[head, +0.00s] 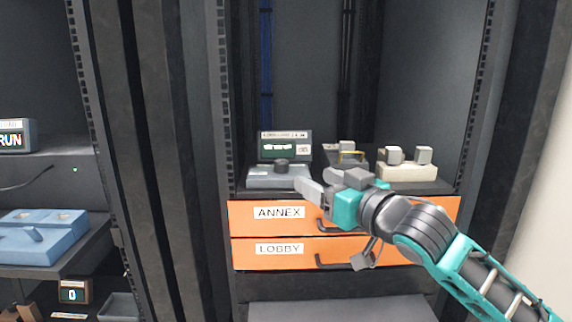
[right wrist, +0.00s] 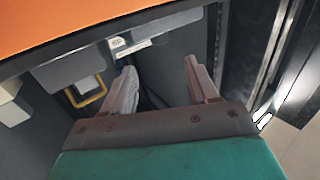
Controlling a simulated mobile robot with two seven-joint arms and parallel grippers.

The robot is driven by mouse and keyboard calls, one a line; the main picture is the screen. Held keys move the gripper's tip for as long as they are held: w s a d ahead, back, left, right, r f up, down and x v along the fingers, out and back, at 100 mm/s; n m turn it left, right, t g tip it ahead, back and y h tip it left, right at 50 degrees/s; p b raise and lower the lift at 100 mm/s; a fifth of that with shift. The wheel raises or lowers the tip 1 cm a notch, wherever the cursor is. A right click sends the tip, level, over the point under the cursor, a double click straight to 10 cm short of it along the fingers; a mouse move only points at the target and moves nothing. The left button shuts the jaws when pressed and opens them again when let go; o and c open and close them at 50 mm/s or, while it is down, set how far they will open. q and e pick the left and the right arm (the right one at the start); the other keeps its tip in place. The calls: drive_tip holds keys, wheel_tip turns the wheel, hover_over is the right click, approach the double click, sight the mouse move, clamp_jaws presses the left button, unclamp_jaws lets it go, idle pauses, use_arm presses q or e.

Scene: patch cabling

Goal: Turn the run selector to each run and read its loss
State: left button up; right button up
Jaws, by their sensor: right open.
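The run selector looks to be the dark round knob (head: 282,165) on a blue-grey box (head: 262,178) on the cabinet shelf. Behind it stands a meter with a lit green display (head: 285,147); its text is too small to read. My right gripper (head: 316,186) is open and empty, just right of the knob box and in front of the shelf edge. In the right wrist view its two fingers (right wrist: 160,88) are apart with nothing between them. My left gripper is not in view.
Orange drawers labelled ANNEX (head: 279,213) and LOBBY (head: 280,249) with dark handles lie below the shelf. A cream block with two grey knobs (head: 408,172) stands at right. A dark device with a yellow loop (head: 351,154) is between. A blue case (head: 40,236) sits at left.

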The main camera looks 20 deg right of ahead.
sight(285, 165)
drive_tip(key=x, duration=1)
drive_tip(key=shift+w+a+f, duration=0.1)
drive_tip(key=shift+w, duration=0.25)
drive_tip(key=c, duration=1)
drive_tip(key=shift+c, duration=0.2)
